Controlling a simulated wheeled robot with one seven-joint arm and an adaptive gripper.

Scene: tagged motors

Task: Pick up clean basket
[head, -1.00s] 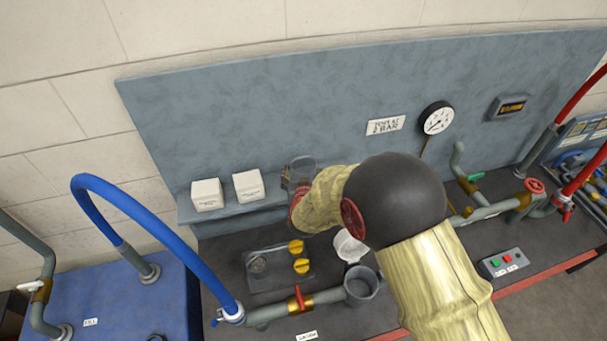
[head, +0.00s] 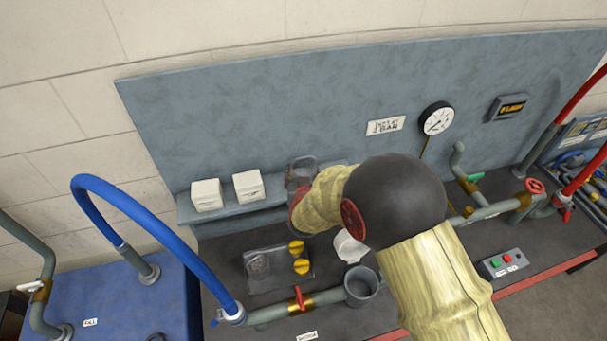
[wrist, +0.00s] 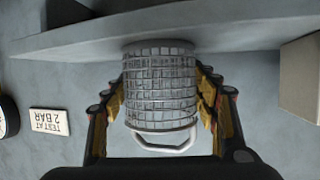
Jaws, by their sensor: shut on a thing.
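The clean basket (wrist: 160,92) is a grey wire-mesh cylinder with a pale loop handle, seen in the wrist view. My gripper (wrist: 163,95) is shut on it, with a yellow-padded finger against each side. The basket's far end is against or very close to the shelf (wrist: 240,30); I cannot tell whether they touch. In the head view, my gripper (head: 300,178) is at the shelf, right of two white boxes, and my arm hides most of the basket.
Two white boxes (head: 206,195) (head: 248,186) stand on the shelf left of my gripper. Below are an open grey pipe end (head: 362,284), a white round part (head: 349,247), yellow knobs (head: 301,266) and a red-handled valve (head: 299,298). A blue hose (head: 150,215) arches at left.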

